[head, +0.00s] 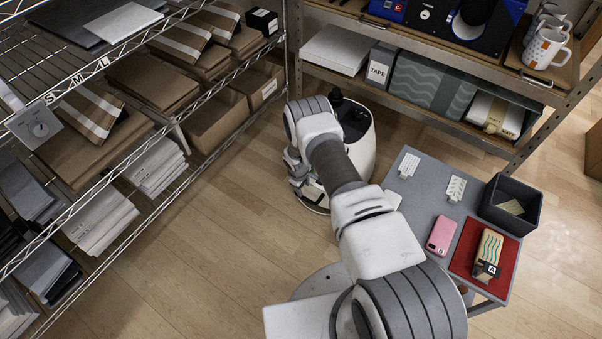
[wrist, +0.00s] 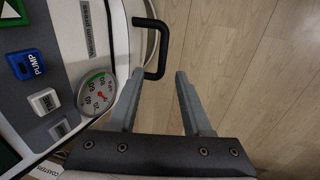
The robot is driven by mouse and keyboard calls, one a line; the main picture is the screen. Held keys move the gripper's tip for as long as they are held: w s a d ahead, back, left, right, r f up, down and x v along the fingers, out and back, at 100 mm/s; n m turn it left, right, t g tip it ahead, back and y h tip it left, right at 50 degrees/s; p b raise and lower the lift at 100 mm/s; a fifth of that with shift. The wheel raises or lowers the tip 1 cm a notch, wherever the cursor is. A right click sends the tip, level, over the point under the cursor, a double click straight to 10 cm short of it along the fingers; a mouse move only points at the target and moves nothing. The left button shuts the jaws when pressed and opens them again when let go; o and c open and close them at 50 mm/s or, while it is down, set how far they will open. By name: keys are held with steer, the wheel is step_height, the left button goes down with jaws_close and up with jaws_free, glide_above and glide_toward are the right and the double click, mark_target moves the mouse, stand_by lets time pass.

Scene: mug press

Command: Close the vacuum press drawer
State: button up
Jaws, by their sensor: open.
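The vacuum press (head: 362,160) is a white, rounded machine with a black top, standing on the floor in the head view. My arm hides part of it. In the wrist view its panel (wrist: 62,60) shows a blue PUMP button (wrist: 25,64), a white button and a round gauge (wrist: 97,93). A black bar handle (wrist: 163,45) sticks out from its side at the top. My gripper (wrist: 160,75) is open and empty, its fingertips just short of the handle's lower end. Contact cannot be told. How far the drawer stands out is not clear. The head view mostly hides my gripper.
A wire rack (head: 150,130) of boxes and envelopes stands at left. A shelf (head: 440,110) with boxes and mugs is behind the press. A grey table (head: 415,195) at right holds a pink phone (head: 441,235), a red mat (head: 462,262) and a dark bin (head: 511,203). Floor between is clear.

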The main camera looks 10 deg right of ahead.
step_height(320, 180, up, 9)
steer(key=s+a+p, duration=0.1)
steer(key=p, duration=0.1)
steer(key=shift+s+a+f, duration=0.1)
steer(key=shift+f, duration=0.05)
stand_by(0.3)
